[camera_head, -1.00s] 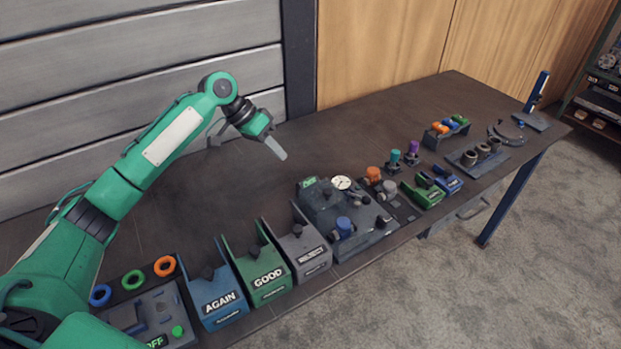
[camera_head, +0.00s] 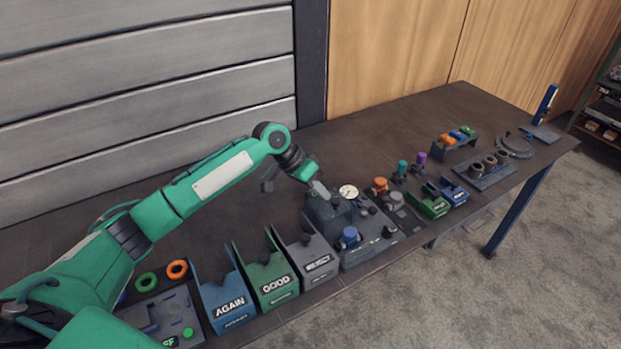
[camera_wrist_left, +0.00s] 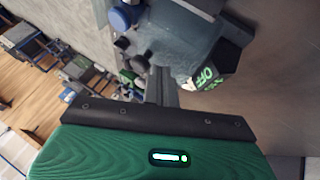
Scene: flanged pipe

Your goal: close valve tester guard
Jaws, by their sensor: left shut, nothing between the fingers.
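The valve tester (camera_head: 365,236) is a dark grey unit with a round white gauge (camera_head: 348,191) and a blue-capped valve (camera_head: 349,236) at its front. My left gripper (camera_head: 320,190) is shut and empty, just above the tester's back left corner, beside the gauge. I cannot tell whether it touches the tester. In the left wrist view the tester (camera_wrist_left: 185,40) is at the top, with a green-lit OFF display (camera_wrist_left: 207,76) and a blue cap (camera_wrist_left: 122,17). The guard cannot be made out clearly. My right gripper is not in view.
Bins marked AGAIN (camera_head: 228,303), GOOD (camera_head: 273,281) and REJECT (camera_head: 312,262) stand left of the tester. Orange-capped (camera_head: 380,186), teal (camera_head: 401,168) and purple (camera_head: 421,160) valves stand to its right. The table (camera_head: 225,205) behind the bins is clear.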

